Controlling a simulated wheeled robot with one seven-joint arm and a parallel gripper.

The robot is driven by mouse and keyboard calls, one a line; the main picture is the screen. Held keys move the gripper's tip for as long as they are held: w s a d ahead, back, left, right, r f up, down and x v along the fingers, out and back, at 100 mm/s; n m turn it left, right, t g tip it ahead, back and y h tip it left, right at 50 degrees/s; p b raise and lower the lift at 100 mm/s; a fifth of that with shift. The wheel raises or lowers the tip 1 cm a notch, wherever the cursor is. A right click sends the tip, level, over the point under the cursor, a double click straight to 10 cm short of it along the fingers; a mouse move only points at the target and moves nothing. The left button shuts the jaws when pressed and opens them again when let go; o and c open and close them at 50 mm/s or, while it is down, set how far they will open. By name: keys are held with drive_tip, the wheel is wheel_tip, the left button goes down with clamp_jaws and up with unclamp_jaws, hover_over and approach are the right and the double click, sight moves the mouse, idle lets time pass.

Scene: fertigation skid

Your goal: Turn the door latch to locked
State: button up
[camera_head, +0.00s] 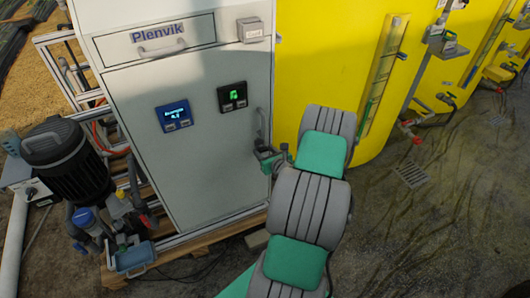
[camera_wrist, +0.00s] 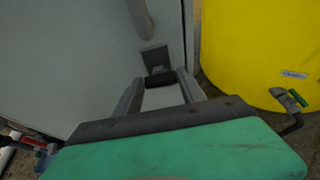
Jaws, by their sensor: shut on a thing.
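The grey cabinet door (camera_head: 185,165) is closed, with a vertical bar handle (camera_head: 261,123) near its right edge. The handle's lower end also shows in the wrist view (camera_wrist: 140,18). Below it, the dark door latch (camera_wrist: 159,80) juts from a small grey mount (camera_wrist: 155,58). My gripper (camera_wrist: 160,86) has one finger on each side of the latch and is shut on it. In the head view, my gripper (camera_head: 267,157) is at the door's right edge, below the handle, and the latch cannot be made out there. The latch's exact angle is hard to tell.
Yellow tanks (camera_head: 325,60) stand close on the right of the cabinet. A blue display (camera_head: 174,115) and a black display (camera_head: 232,96) are on the door. A black motor pump (camera_head: 68,160) stands at left. Wet floor (camera_head: 440,235) is open at right, with a drain grate (camera_head: 410,175).

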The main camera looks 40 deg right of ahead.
drive_tip(key=n, duration=0.1)
drive_tip(key=n+h, duration=0.1)
drive_tip(key=shift+w+a+n+h, duration=0.1)
drive_tip(key=shift+a+n+h, duration=0.2)
drive_tip(key=n, duration=0.1)
drive_tip(key=h, duration=0.1)
drive_tip(key=n, duration=0.1)
drive_tip(key=shift+a+f+n+g+h, duration=0.25)
drive_tip(key=shift+n+g+h, duration=0.05)
drive_tip(key=shift+h, duration=0.1)
drive_tip(key=n+h+p, duration=0.1)
drive_tip(key=n+p, duration=0.1)
drive_tip(key=n, duration=0.1)
drive_tip(key=shift+w+a+f+h, duration=0.1)
drive_tip(key=shift+a+h, duration=0.15)
drive_tip(key=shift+h, duration=0.15)
drive_tip(key=shift+f+n+h, duration=0.25)
drive_tip(key=shift+n+h, duration=0.15)
drive_tip(key=shift+n, duration=0.5)
drive_tip(key=shift+f+n+t+h+b, duration=0.15)
drive_tip(key=shift+n+t+h+b, duration=0.25)
drive_tip(key=shift+n+b, duration=0.4)
drive_tip(key=shift+f+n+t+h+b, duration=0.15)
drive_tip(key=shift+n+t+h+b, duration=0.3)
drive_tip(key=shift+n, duration=0.45)
